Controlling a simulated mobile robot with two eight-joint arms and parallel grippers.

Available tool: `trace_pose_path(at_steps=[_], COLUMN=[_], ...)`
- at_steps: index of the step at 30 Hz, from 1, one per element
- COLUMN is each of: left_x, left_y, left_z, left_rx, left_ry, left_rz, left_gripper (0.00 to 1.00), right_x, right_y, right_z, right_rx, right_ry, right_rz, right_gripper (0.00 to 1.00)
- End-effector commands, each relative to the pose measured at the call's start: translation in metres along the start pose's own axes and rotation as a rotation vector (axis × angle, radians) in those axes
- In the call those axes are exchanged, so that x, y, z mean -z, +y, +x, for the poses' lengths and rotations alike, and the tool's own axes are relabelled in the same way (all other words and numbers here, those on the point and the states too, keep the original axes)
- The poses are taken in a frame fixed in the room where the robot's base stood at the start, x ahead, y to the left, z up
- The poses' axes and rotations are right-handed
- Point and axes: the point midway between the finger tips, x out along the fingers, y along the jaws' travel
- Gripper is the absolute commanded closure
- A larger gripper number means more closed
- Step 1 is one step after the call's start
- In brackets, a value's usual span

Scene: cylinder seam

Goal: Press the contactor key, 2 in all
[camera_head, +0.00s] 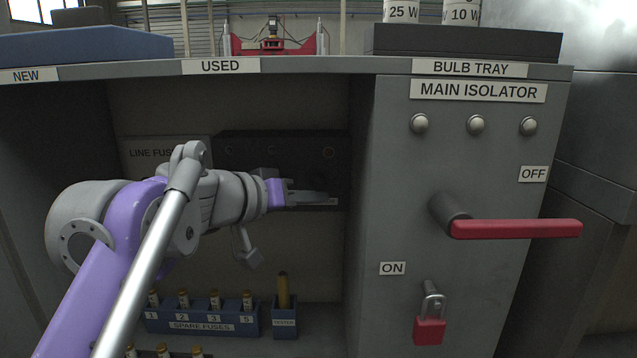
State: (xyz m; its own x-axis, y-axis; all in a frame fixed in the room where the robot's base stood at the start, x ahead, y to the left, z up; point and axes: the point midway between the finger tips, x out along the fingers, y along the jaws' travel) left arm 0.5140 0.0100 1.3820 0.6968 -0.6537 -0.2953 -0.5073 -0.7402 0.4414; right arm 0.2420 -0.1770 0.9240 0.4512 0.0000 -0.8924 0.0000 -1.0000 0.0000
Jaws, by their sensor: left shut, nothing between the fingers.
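My left arm reaches in from the left into the open cabinet bay. My left gripper (325,199) is shut and empty, its fingers pointing right. It is in front of the lower right part of a dark block (290,148) on the bay's back wall. I cannot tell whether the fingers touch the block. I cannot make out a contactor key; my arm and gripper hide part of the block. My right gripper is not in view.
Right of the bay, the main isolator's red handle (515,229) sticks out, with a red padlock (429,331) below. A spare fuse rack (202,322) and a tester holder (284,323) stand at the bay's bottom. A LINE FUSES panel (145,155) is partly behind my arm.

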Motion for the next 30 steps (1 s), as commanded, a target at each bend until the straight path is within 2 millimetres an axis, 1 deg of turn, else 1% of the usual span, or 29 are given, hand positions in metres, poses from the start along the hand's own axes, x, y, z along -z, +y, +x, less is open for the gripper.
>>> trace_pose_path(at_steps=[1,5,6,7,30], left_x=[0.0,0.0,0.0,0.0,0.0], left_y=[-0.0001,-0.0001,-0.0001,-0.0001,0.0], left_z=[0.0,0.0001,0.0001,0.0,0.0], left_rx=[0.0,0.0,0.0,0.0,0.0], left_ry=[0.0,0.0,0.0,0.0,0.0], left_rz=[0.0,0.0,0.0,0.0,0.0], left_gripper=[1.0,1.0,1.0,1.0,1.0], right_x=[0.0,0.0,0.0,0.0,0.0], right_y=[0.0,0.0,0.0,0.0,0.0], right_z=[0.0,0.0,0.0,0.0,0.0], right_rx=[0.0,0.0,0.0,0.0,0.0], right_ry=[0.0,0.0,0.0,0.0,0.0], right_rz=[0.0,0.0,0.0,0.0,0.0], right_gripper=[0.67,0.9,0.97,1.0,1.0])
